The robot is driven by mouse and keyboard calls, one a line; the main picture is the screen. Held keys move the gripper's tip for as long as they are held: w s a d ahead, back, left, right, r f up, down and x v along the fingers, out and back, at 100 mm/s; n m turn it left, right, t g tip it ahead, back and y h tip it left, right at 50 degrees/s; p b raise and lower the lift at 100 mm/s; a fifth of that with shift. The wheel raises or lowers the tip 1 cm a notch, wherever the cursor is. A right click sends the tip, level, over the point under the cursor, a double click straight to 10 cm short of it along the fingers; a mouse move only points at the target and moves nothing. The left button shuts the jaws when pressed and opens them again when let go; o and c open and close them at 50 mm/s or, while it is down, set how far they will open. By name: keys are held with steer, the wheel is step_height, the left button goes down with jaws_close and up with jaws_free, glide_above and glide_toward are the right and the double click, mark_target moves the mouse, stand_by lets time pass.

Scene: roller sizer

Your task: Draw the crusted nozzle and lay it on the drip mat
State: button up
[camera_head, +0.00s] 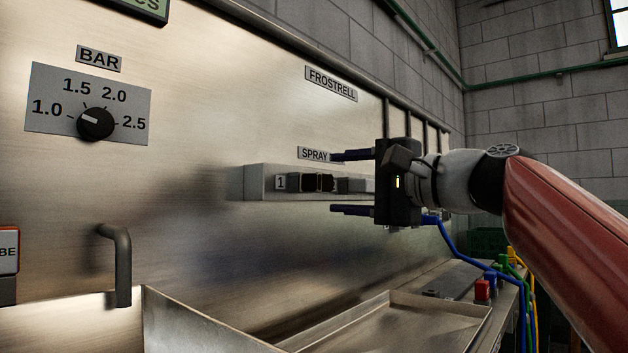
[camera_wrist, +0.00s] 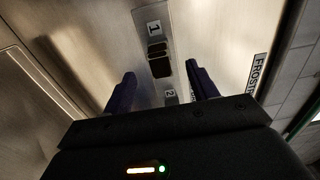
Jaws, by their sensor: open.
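A dark, blocky nozzle (camera_head: 318,183) sits in the spray bar beside the label 1. It also shows in the wrist view (camera_wrist: 160,66) as a dark brown piece; I cannot tell whether it is crusted. My gripper (camera_head: 336,182) is open, with one finger above and one below the level of the bar. In the wrist view the open fingers of my gripper (camera_wrist: 160,70) lie on either side of the bar, with nothing held between them. The bar beyond label 2 is partly hidden by my gripper. I cannot pick out the drip mat for certain.
The grey spray bar (camera_head: 257,183) juts from the steel panel under the SPRAY label (camera_head: 313,154). A shallow metal tray (camera_head: 390,325) lies below. A handle (camera_head: 122,265) and the BAR dial (camera_head: 95,123) are at the left. Coloured hoses (camera_head: 460,255) run at the right.

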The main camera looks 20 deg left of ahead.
mark_target(327, 183)
steer(key=shift+p+x, duration=0.9)
steer(key=shift+x, duration=1.6)
steer(key=shift+c, duration=0.2)
jaws_close()
steer(key=shift+b+v, duration=1.05)
steer(key=shift+v, duration=2)
